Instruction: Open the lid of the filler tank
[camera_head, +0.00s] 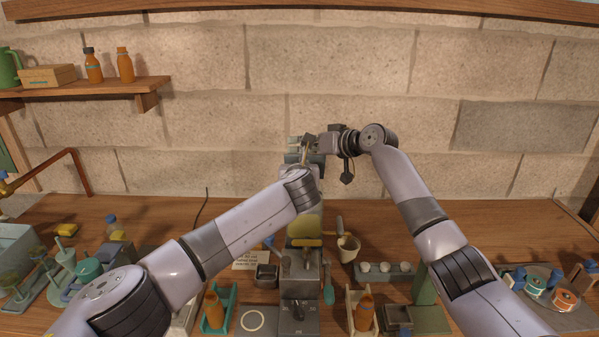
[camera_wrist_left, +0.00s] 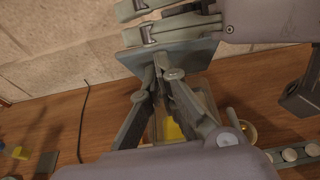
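The filler machine stands at the middle of the bench, its tank (camera_head: 304,224) yellow inside and partly hidden by my left arm. A grey-teal flat plate, apparently the lid (camera_wrist_left: 196,57), is above the tank; it also shows in the head view (camera_head: 291,158). It looks raised and tilted. My left gripper (camera_wrist_left: 160,72) has its fingertips close together just in front of the plate; whether they touch or grip it is unclear. My right gripper (camera_head: 296,141) reaches in from the right above the plate. Its fingers are apart with nothing visible between them.
A cup (camera_head: 348,248) stands right of the tank, near a rack of white pieces (camera_head: 385,268). Brown bottles (camera_head: 214,309) stand at the front on both sides of the machine. A copper pipe (camera_head: 78,168) rises at left. The stone wall is behind.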

